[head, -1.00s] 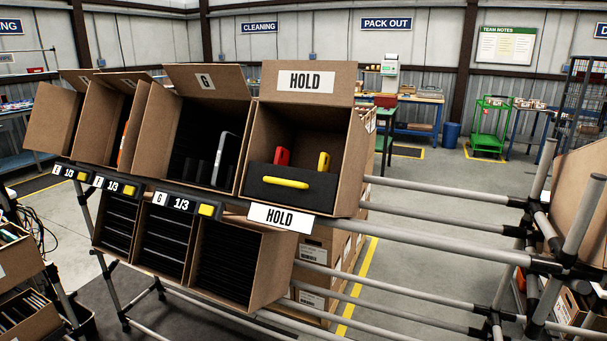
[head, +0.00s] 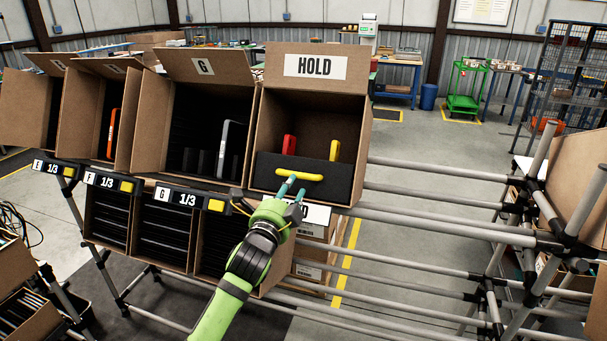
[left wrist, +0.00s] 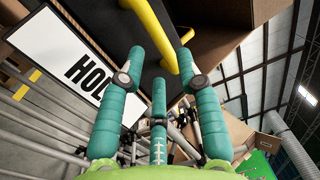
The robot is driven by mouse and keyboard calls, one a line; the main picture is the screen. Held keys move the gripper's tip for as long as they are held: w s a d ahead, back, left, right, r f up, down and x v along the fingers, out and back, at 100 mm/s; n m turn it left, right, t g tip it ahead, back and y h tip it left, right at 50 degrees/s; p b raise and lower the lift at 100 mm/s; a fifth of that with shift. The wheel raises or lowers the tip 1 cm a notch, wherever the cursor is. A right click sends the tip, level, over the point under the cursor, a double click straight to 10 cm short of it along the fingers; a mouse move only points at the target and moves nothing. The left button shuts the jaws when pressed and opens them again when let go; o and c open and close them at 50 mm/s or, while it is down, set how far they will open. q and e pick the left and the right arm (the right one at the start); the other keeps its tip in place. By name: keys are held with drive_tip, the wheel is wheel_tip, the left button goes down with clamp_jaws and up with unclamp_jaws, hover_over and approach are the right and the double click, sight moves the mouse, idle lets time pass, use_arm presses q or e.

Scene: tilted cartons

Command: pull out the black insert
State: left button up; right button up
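The black insert (head: 338,188) sits low in the front of the HOLD carton (head: 262,130). A yellow handle (head: 310,177) runs across its front face. A red item (head: 289,145) and a yellow item (head: 335,150) stand up behind it. My left gripper (head: 295,189) is at the insert's front, its teal fingers close to the handle's left and middle part. In the left wrist view the teal fingers (left wrist: 160,62) are spread, with the yellow handle (left wrist: 152,32) near their tips. Contact cannot be told. My right gripper is not in view.
The HOLD carton tilts on a pipe rack beside the open G carton (head: 145,120), which holds a grey item (head: 224,140). The HOLD label (left wrist: 60,50) hangs just below the insert, partly behind my gripper. Grey rails (head: 450,215) extend right. Lower cartons stand beneath.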

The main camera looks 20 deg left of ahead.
sight(299, 177)
use_arm(q)
drive_tip(key=shift+w+d+r+p, duration=0.15)
drive_tip(key=shift+w+p, duration=0.2)
drive_tip(key=shift+w, duration=1.15)
drive_tip(key=shift+w+r+p, duration=0.1)
drive_tip(key=shift+w+p, duration=0.25)
drive_tip(key=shift+w, duration=1.15)
clamp_jaws()
